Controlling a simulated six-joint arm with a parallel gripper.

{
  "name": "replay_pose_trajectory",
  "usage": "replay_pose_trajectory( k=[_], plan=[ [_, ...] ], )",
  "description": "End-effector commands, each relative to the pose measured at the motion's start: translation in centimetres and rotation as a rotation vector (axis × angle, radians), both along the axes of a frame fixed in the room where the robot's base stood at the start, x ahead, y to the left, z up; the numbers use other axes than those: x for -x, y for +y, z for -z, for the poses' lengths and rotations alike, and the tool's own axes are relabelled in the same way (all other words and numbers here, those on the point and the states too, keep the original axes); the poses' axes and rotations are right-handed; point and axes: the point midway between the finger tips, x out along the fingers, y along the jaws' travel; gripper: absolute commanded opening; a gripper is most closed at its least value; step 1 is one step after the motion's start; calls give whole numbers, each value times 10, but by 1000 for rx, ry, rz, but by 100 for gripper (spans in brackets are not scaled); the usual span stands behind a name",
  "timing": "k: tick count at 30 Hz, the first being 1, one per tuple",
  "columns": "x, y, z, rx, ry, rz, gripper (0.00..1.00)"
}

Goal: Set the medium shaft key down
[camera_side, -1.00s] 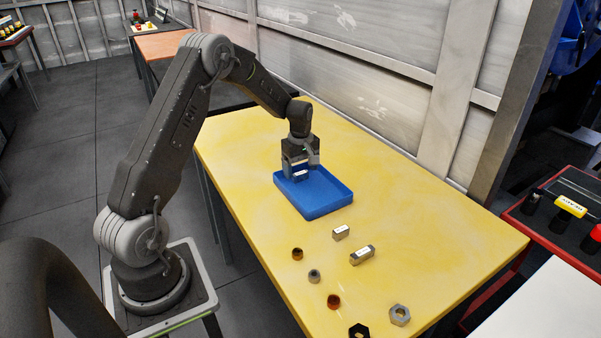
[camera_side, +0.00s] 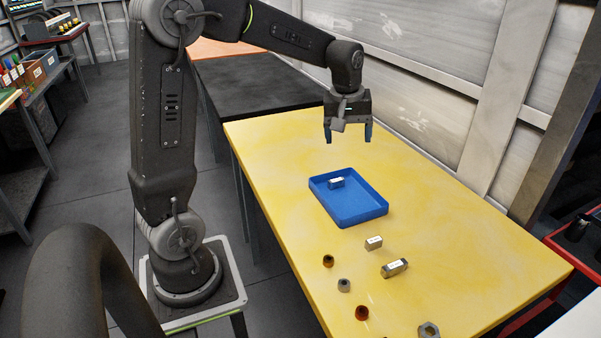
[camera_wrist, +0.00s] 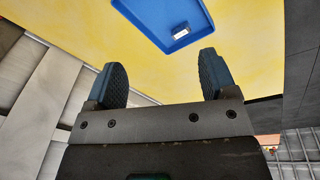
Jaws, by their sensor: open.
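A small silver key with a white label (camera_side: 336,183), which I take for the medium shaft key, lies in the blue tray (camera_side: 362,217), near its far corner. In the wrist view the key (camera_wrist: 181,32) lies inside the tray (camera_wrist: 150,24) near its edge. My gripper (camera_side: 348,138) is open and empty, raised above the table behind the tray and clear of the key. In the wrist view its two dark fingers (camera_wrist: 162,82) stand wide apart with nothing between them.
The yellow table (camera_side: 450,215) carries two more labelled silver keys, a smaller one (camera_side: 374,243) and a longer one (camera_side: 395,268), in front of the tray. Several nuts, including a brown one (camera_side: 328,261) and a grey one (camera_side: 344,285), lie nearer. The table's right side is clear.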

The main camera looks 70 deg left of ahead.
Motion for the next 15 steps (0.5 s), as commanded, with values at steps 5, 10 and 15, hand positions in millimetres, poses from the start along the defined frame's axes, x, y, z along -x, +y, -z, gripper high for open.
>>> replay_pose_trajectory(
  k=[5,10,15],
  plan=[
    [60,-68,-35,-83,-98,351,78],
    [122,-113,-42,-169,-184,668,78],
    [167,-138,-34,-243,-249,901,78]
  ],
)
